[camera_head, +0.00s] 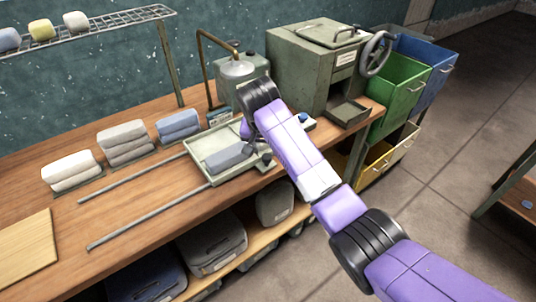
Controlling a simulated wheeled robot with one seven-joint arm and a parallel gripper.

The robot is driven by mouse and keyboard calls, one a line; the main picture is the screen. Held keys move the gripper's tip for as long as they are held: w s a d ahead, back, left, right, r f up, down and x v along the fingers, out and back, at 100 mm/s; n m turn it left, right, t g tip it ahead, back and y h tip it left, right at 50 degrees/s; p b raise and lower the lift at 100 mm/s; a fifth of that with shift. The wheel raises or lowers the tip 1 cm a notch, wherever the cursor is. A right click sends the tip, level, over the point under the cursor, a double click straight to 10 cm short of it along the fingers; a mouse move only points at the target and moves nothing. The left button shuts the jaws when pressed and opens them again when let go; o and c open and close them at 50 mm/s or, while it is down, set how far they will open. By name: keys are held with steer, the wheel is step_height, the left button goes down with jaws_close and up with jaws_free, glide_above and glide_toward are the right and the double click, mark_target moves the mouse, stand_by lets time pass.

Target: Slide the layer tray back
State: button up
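The layer tray (206,149) is a shallow pale green tray on the wooden bench, at the right end of two metal rails (140,178). A grey folded cloth (228,156) lies in it. A dark knob (267,158) shows at the tray's right side. My gripper (252,149) points down over the tray's right part, close to the cloth's right end. Its fingers are small and partly hidden by my purple arm. I cannot tell whether they touch the tray or the cloth, or whether they are open.
Folded cloth stacks (124,140) stand behind the rails. A brass spout (238,69) and a green press (318,65) with a handwheel stand at the back. The rails left of the tray are clear. A board (27,245) lies front left.

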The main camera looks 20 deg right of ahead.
mark_target(267, 156)
steer(key=shift+x, duration=2.65)
jaws_close()
